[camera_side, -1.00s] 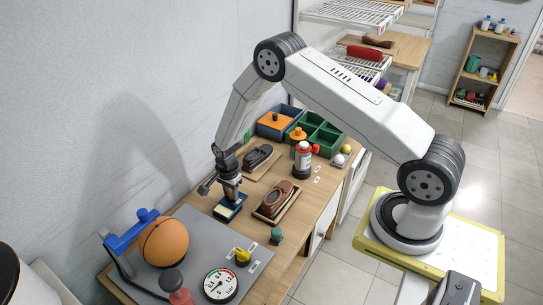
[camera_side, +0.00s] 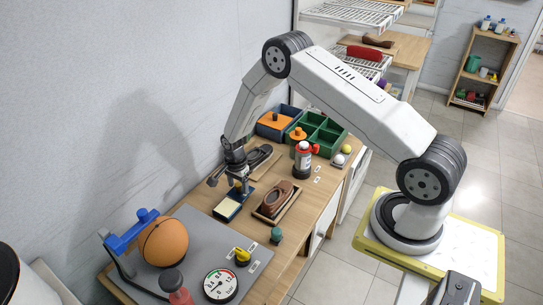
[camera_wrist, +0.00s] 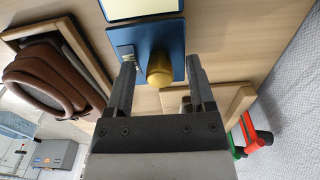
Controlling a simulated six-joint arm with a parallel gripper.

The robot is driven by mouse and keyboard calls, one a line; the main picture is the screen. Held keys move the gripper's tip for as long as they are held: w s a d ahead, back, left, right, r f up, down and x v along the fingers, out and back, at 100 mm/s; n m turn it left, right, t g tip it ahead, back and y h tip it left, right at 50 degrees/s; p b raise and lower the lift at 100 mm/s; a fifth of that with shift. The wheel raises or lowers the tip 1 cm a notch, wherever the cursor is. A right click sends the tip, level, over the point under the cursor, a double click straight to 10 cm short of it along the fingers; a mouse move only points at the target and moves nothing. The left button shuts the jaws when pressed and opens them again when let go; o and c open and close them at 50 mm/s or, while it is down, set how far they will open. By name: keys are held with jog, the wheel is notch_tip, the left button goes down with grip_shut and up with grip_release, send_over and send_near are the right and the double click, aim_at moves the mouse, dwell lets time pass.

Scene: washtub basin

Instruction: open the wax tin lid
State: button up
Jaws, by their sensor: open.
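The wax tin is a blue rectangular tin (camera_side: 234,212) on the wooden bench, with a cream surface (camera_side: 227,208) showing in its near part. In the wrist view the cream surface (camera_wrist: 140,8) is at the top. Below it is a blue plate, apparently the lid (camera_wrist: 125,38), with a gold rounded knob (camera_wrist: 160,70). My gripper (camera_wrist: 160,78) is open, one finger on each side of the knob, with gaps visible. In the side view my gripper (camera_side: 240,187) is over the far end of the tin and hides part of it.
The wall (camera_side: 90,110) is close on the left.

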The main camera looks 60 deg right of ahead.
aim_at(238, 184)
jog(key=shift+r, duration=0.1)
jog(key=shift+r, duration=3.85)
jog(key=shift+s+a+r+n, duration=0.25)
jog(key=shift+r+n, duration=0.15)
jog(key=shift+r, duration=0.2)
jog(key=s+a+r+n+t, duration=0.1)
jog(key=s+a+r+n, duration=0.3)
jog(key=s+r+n, duration=0.3)
jog(key=s+a+r+n+t, duration=0.1)
jog(key=s+a+r+n, duration=0.3)
jog(key=s+r+n, duration=0.3)
jog(key=s+n, duration=0.3)
jog(key=s, duration=0.2)
jog(key=shift+a+r+t, duration=0.15)
jog(key=shift+r+t, duration=0.05)
jog(key=shift+t, duration=0.1)
